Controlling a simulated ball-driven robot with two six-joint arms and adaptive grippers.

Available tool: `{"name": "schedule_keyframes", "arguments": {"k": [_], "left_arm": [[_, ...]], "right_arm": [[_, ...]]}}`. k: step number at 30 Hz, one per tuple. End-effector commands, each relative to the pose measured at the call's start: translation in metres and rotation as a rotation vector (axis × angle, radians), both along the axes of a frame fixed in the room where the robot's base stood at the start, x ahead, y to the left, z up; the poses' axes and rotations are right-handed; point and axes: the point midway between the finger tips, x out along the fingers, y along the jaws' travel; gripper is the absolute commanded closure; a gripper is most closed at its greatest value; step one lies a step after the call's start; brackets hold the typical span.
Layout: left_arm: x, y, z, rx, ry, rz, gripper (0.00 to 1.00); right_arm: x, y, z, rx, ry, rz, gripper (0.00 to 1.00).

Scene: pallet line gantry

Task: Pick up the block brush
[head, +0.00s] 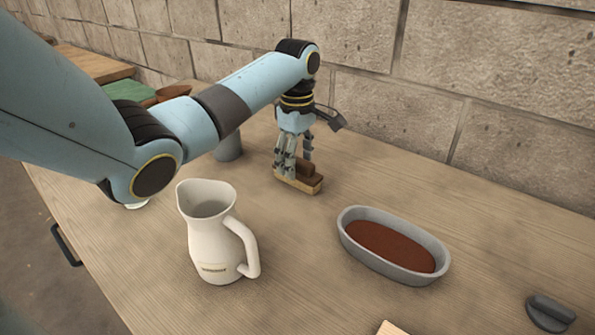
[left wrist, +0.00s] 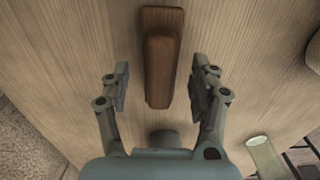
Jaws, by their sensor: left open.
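The block brush (head: 303,185) has a brown wooden top and a paler base. It lies on the wooden table near the wall in the head view. In the left wrist view, the brown top of the brush (left wrist: 162,60) lies lengthwise between the fingers. My left gripper (head: 293,160) points down over the brush, and its open fingers partly hide it. In the left wrist view my left gripper (left wrist: 160,80) has a finger on each side of the brush, with visible gaps. I cannot tell how far the fingertips are above the table. My right gripper is not in view.
A white pitcher (head: 206,245) stands in front of the gripper. A grey oval dish (head: 345,238) with brown contents sits to the right. A grey handled object (head: 550,312) lies at the far right. A stone wall (head: 480,80) runs behind the table. A grey cup (head: 229,148) stands left of the brush.

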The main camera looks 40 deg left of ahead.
Motion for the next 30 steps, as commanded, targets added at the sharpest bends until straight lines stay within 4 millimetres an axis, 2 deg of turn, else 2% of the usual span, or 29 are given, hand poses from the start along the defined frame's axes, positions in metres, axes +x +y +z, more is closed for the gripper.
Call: {"name": "schedule_keyframes", "arguments": {"k": [4,12,26,27,30], "left_arm": [[-0.001,0.000,-0.019,0.001,0.000,0.000,0.38],[0.000,0.000,-0.023,0.001,-0.001,0.000,0.38],[0.000,0.000,-0.022,0.001,-0.001,0.000,0.97],[0.000,0.000,-0.022,0.001,-0.002,0.000,1.00],[0.000,0.000,-0.022,0.001,-0.002,0.000,1.00]], "right_arm": [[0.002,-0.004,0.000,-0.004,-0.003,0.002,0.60],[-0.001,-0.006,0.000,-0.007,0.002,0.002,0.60],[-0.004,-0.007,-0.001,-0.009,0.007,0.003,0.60],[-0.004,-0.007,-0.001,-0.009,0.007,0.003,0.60],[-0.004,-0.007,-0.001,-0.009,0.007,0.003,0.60]]}}
